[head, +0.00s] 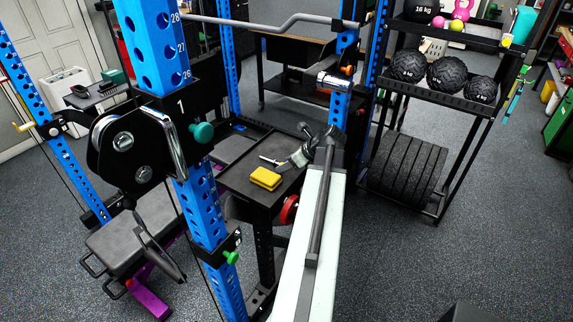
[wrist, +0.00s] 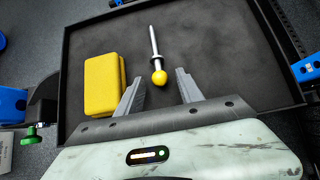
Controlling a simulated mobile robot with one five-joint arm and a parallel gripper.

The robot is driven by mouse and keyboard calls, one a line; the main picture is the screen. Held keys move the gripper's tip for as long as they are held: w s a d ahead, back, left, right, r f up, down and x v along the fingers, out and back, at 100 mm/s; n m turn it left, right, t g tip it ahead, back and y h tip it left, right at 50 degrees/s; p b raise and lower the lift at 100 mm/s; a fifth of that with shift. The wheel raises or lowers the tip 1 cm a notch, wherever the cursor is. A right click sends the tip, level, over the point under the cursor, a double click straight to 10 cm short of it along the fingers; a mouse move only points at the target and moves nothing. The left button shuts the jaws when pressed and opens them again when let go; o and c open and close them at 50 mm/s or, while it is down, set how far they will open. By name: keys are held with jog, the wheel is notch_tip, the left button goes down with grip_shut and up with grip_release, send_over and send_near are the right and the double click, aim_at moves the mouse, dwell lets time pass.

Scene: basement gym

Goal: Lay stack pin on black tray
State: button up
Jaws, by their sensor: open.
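The stack pin (wrist: 154,45) has a silver shaft, a collar and a yellow ball knob. It appears to lie on the black tray (wrist: 215,60), with its shaft pointing away from me in the wrist view. My gripper (wrist: 159,76) is open, and the knob shows between its two fingertips. I see no finger touching the pin, and the height gap is hard to tell. In the head view the pin (head: 271,161) is a small pale rod on the tray (head: 236,180), left of my gripper (head: 284,166).
A yellow block (wrist: 102,85) lies on the tray beside my left finger. Blue rack uprights (head: 205,215) stand left of the tray. A rack with black balls (head: 447,74) stands at the right. Open floor lies at the lower right.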

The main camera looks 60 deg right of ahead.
jog(key=p+v, duration=0.8)
jog(key=v, duration=0.4)
